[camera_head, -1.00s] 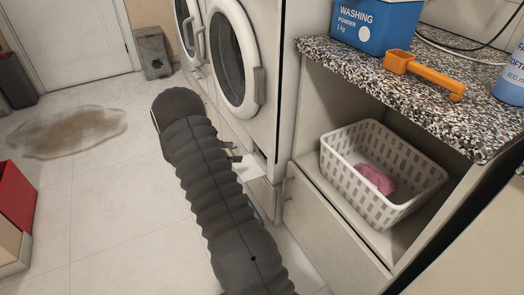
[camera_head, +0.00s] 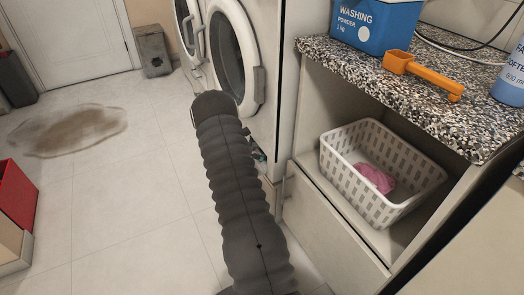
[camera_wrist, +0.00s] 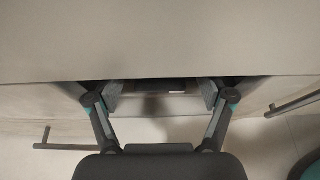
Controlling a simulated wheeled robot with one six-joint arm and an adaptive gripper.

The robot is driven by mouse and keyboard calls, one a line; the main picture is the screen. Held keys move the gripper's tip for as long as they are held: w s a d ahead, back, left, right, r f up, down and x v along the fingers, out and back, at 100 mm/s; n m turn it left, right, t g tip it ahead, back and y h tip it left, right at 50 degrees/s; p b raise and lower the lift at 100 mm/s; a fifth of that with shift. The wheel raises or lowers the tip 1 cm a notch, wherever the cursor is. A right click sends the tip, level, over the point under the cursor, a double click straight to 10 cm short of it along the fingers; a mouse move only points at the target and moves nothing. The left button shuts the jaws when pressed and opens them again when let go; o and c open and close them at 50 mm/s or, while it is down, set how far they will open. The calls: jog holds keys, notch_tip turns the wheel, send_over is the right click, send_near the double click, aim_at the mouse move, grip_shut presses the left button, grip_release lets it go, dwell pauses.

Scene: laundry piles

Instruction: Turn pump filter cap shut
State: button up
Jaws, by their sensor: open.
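The nearer front-loading washing machine (camera_head: 258,112) stands at centre, its round door (camera_head: 232,55) closed. In the wrist view its pale front panel (camera_wrist: 160,40) fills the top, above a narrow dark recess. A grey shape shows in that recess, but I cannot make out the pump filter cap. My gripper (camera_wrist: 160,97) is open, its two fingers spread either side of the recess, with nothing visible between them. I cannot tell whether they touch the machine. In the head view my arm hides most of the gripper and the machine's lower front.
A speckled counter (camera_head: 400,85) holds a blue washing powder box (camera_head: 375,22) and an orange scoop (camera_head: 425,75). A white basket (camera_head: 345,165) with pink cloth (camera_head: 375,179) sits below. A brown puddle (camera_head: 70,130) lies at left, near a red box (camera_head: 18,195). The floor between is clear.

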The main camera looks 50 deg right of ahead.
jog(key=c, duration=1.2)
jog(key=shift+w+d+f+n+g+y, duration=0.15)
jog(key=shift+n+g, duration=0.5)
jog(key=shift+n, duration=0.35)
jog(key=shift+w+a+r+n+g+y, duration=0.15)
jog(key=shift+n+g, duration=0.5)
jog(key=shift+n, duration=0.35)
jog(key=shift+d+f, duration=0.1)
jog(key=o, duration=1.2)
